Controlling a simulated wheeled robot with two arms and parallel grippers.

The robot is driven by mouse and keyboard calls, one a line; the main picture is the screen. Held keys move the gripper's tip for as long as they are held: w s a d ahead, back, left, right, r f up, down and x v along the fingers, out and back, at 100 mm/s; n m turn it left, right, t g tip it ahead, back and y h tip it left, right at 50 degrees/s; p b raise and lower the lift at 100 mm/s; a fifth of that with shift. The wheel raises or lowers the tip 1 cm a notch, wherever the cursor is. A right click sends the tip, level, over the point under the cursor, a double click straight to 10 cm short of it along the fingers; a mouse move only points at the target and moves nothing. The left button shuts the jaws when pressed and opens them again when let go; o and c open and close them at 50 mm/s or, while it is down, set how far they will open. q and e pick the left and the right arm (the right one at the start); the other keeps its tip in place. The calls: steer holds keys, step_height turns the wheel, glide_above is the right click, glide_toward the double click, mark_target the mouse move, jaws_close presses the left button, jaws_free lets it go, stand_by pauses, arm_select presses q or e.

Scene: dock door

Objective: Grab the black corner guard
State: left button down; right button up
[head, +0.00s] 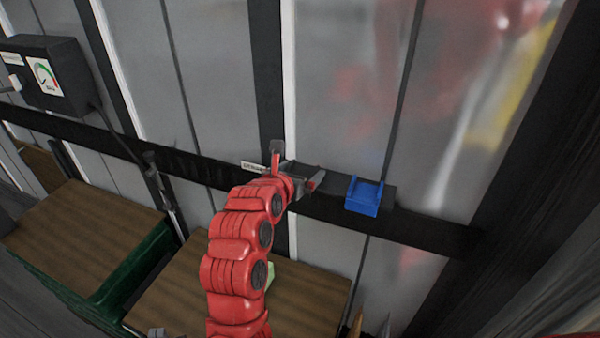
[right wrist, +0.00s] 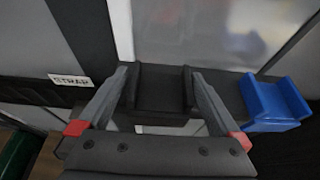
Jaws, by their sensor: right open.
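The black corner guard (right wrist: 161,92) is a dark U-shaped piece on the black rail, seen in the right wrist view between the two fingers of my right gripper (right wrist: 160,80). The fingers stand open, one on each side of it; whether they touch it I cannot tell. In the head view my right gripper (head: 297,172) is at the rail and mostly hides the guard. A small grey piece (head: 156,332) at the bottom edge of the head view may be part of my left gripper; its jaws do not show.
A blue corner guard (head: 364,196) sits on the rail (head: 430,229) just right of the black one. A "STRAP" label (right wrist: 70,80) is to the left. Wood-topped green crates (head: 85,235) stand below.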

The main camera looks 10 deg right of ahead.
steer(key=shift+s+a+r, duration=0.1)
steer(key=shift+s+a, duration=0.05)
steer(key=c, duration=1.1)
steer(key=shift+r, duration=0.15)
